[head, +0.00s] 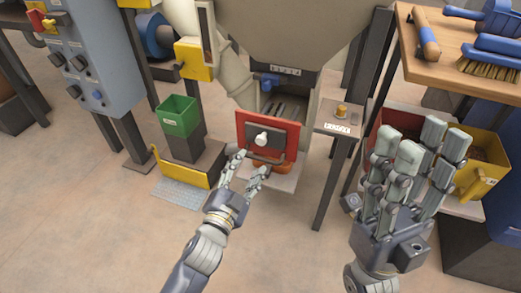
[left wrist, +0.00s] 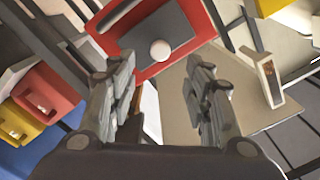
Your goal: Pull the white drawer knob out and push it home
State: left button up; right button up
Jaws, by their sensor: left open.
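The white drawer knob (head: 261,138) sticks out of a dark drawer front (head: 281,138) set in a red frame (head: 292,154) below the large hopper. In the left wrist view the knob (left wrist: 160,50) is a pale ball beyond the fingers, near the top centre. My left gripper (head: 248,170) is open and empty, just in front of and below the knob in the head view. Its fingertips (left wrist: 165,80) are apart, and the knob is not between them. My right gripper (head: 420,145) is raised at the right, its fingers apart and nothing seen in them.
A green bin (head: 178,116) and a yellow-edged platform scale (head: 182,194) stand left. A brush shelf (head: 450,55) and red and yellow bins (head: 483,180) are at right.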

aim_at(260, 143)
pick_arm(q)
jog(key=b+x, duration=0.3)
jog(key=x, duration=0.6)
jog(key=shift+w+d, duration=0.15)
jog(key=shift+w, duration=0.2)
jog(key=shift+w+d, duration=0.15)
jog(key=shift+w, duration=0.3)
grip_shut()
jog(key=shift+s, duration=0.1)
